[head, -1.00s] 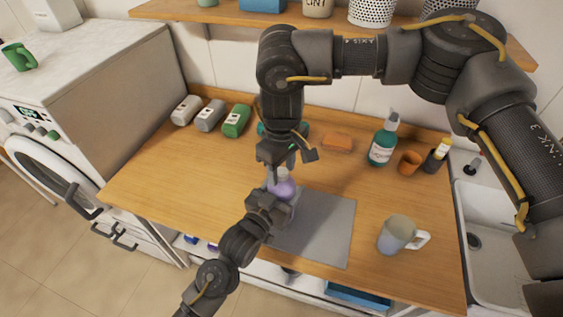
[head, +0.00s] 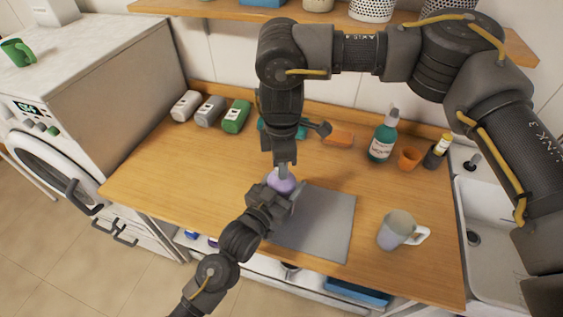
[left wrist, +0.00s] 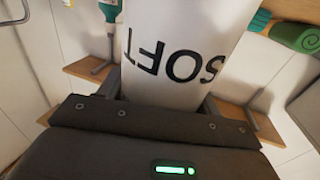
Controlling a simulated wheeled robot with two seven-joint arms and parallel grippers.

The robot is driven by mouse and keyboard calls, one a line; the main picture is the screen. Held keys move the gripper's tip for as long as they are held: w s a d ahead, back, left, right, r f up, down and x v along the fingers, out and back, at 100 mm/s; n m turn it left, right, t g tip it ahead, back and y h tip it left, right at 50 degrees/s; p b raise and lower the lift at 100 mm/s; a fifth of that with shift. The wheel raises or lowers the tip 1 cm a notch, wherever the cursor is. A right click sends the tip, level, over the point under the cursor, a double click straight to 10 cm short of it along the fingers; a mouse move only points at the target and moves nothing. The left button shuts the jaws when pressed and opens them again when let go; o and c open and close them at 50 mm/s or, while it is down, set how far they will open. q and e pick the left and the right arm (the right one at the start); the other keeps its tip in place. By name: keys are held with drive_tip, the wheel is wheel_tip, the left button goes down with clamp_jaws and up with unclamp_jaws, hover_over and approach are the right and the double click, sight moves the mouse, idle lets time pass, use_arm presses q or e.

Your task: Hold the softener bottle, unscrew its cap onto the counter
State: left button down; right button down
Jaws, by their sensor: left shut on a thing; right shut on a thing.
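The softener bottle (head: 281,182) shows as a pale purple body, upright at the left end of the grey mat. In the left wrist view the bottle (left wrist: 178,60) is pale, with dark letters "SOFT" upside down. My left gripper (head: 277,197) is shut around its body from the front, with a finger on each side in the left wrist view. My right gripper (head: 284,167) points down from above at the bottle's top and is shut on the cap. The fingers hide the cap, so I cannot tell whether it is loose.
The grey mat (head: 325,225) is bare to the right of the bottle. A mug (head: 394,229) stands right of it. A green pump bottle (head: 383,140), orange cup (head: 409,158) and orange block (head: 338,138) are at the back. The wooden counter (head: 165,180) is clear on the left.

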drive_tip(key=n, duration=0.7)
drive_tip(key=shift+n, duration=0.4)
drive_tip(key=n, duration=0.4)
drive_tip(key=shift+n, duration=0.3)
drive_tip(key=n, duration=1.4)
drive_tip(key=shift+r, duration=0.25)
drive_tip(key=shift+r, duration=0.95)
